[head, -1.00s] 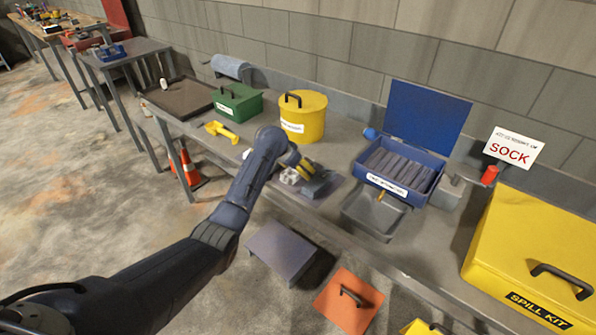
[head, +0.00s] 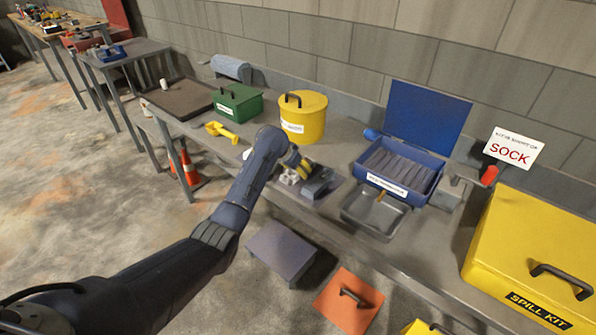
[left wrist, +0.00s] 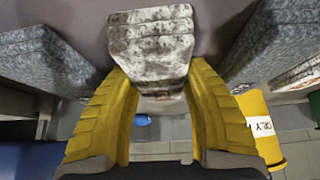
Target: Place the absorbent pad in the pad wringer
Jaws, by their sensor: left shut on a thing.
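My left gripper (head: 303,168) is at the pads on the bench. In the left wrist view, its yellow fingers (left wrist: 160,110) are shut on a folded, whitish-grey stained pad (left wrist: 150,45). Bluish-grey pads stand on either side, one at the left (left wrist: 45,55) and one at the right (left wrist: 270,40). In the head view, the arm and fingers partly hide the held pad. The blue box (head: 400,198) with a raised lid and dark ribbed inside looks like the pad wringer; its label is too small to read. My right gripper is not in view.
A grey tray (head: 372,222) sits just in front of the blue box. A yellow pail (head: 303,115), a green box (head: 238,104) and a yellow scoop (head: 222,132) stand behind and left. A large yellow case (head: 535,240) takes up the right end.

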